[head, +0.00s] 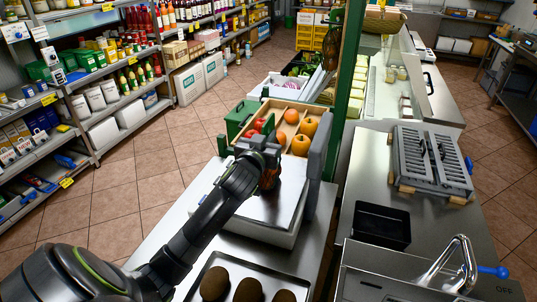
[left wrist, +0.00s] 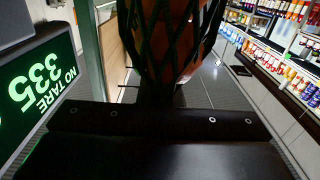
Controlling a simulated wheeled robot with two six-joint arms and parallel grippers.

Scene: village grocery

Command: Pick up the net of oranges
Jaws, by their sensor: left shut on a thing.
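My left gripper (head: 262,152) is over the scale at the middle of the head view. It is shut on the net of oranges (left wrist: 178,40), which fills the top middle of the left wrist view as orange fruit under dark mesh. In the head view the net (head: 270,178) shows only as a small dark reddish part below the gripper, mostly hidden by it. The scale's metal plate (head: 275,203) is under it; I cannot tell whether the net touches the plate. My right gripper is not in view.
A wooden crate (head: 268,110) with loose oranges and red fruit stands just behind the scale. A tray (head: 205,262) with several brown round items lies in front. A black bin (head: 381,226) and a grey slicer-like rack (head: 432,160) are right.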

